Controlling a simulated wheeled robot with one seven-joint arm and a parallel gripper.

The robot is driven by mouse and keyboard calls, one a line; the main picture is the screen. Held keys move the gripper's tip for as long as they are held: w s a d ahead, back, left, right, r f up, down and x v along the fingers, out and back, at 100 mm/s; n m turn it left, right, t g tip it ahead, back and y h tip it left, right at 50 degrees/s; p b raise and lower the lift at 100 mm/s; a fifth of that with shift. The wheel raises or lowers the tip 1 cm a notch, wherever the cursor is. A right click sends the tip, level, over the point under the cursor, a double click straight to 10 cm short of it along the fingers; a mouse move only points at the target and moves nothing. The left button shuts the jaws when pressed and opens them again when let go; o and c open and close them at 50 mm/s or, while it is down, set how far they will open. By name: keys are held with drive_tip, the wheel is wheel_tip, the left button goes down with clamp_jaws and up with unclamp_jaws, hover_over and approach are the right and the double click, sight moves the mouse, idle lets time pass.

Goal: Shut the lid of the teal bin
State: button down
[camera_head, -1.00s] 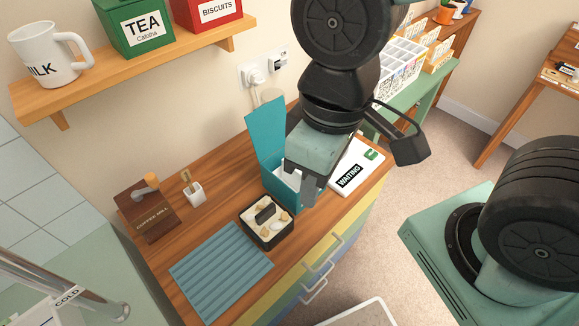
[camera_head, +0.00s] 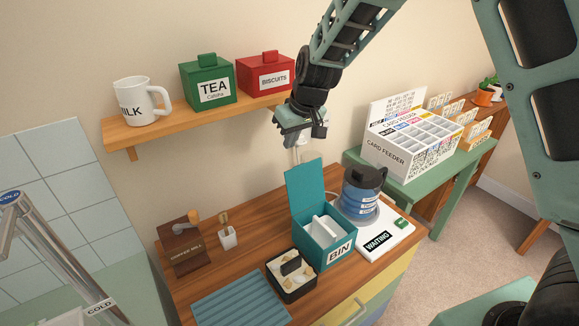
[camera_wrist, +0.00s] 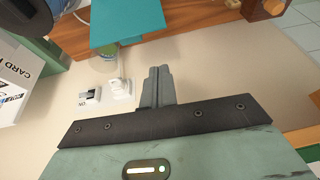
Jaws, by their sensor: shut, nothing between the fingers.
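The teal bin (camera_head: 337,256) stands on the wooden counter, marked BIN. Its lid (camera_head: 304,189) stands upright at the back, so the bin is open, with a white item (camera_head: 319,230) showing in its mouth. My gripper (camera_head: 297,142) is above the raised lid, close to the wall, pointing down and empty. In the wrist view the fingers (camera_wrist: 158,80) are together, and the teal lid (camera_wrist: 127,20) shows beyond them, apart from the tips. How far behind or in front of the lid the fingers are is hard to tell.
A blue jug (camera_head: 362,193) stands on the white WAITING pad (camera_head: 392,238) right of the bin. A dark tray (camera_head: 291,291) sits close in front-left. The shelf (camera_head: 160,131) with mug and tins is left of my gripper. Wall sockets (camera_wrist: 120,90) are nearby.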

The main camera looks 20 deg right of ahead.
drive_tip(key=w+d+f, duration=0.1)
drive_tip(key=w+d, duration=0.1)
drive_tip(key=w, duration=0.1)
drive_tip(key=p, duration=0.4)
hover_over(303, 185)
drive_tip(key=w+a, duration=0.1)
drive_tip(key=w, duration=0.3)
wheel_tip(303, 185, down, 8)
drive_tip(key=shift+w+a+t+h, duration=0.15)
drive_tip(key=shift+a+t+h, duration=0.05)
drive_tip(key=shift+t+h, duration=0.1)
drive_tip(key=shift+s+f+b, duration=0.1)
drive_tip(key=shift+s+b, duration=0.1)
drive_tip(key=shift+b, duration=0.7)
